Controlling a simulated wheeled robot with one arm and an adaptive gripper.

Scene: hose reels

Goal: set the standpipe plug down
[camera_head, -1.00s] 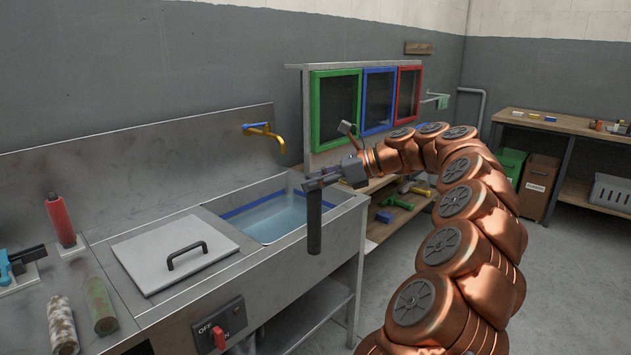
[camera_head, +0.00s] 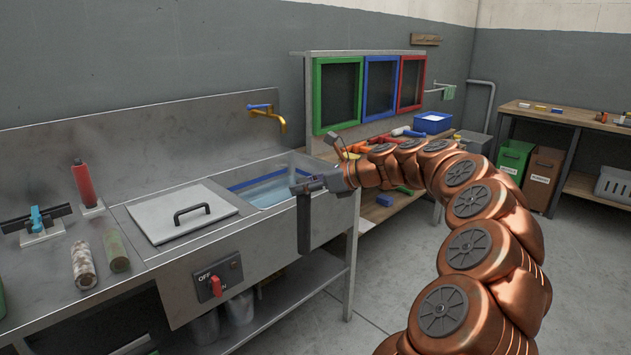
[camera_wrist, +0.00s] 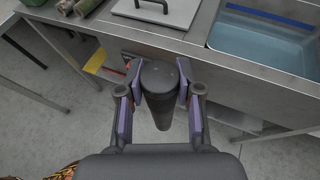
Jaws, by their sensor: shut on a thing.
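The standpipe plug (camera_head: 304,222) is a dark grey, upright tube. My gripper (camera_head: 307,186) is shut on its upper end and holds it in the air in front of the sink bench's front edge. In the wrist view the plug (camera_wrist: 158,95) is between the two purple-padded fingers of my gripper (camera_wrist: 157,88), seen from above, with its lower end over the floor. The sink basin (camera_head: 265,190) holds water and lies just behind the plug. The basin's drain is not visible.
A lid with a black handle (camera_head: 165,212) covers the bench left of the basin. A red bottle (camera_head: 84,185) and two mottled cylinders (camera_head: 117,250) stand or lie further left. A switch box (camera_head: 217,280) is on the front. Shelves with tools are at the right.

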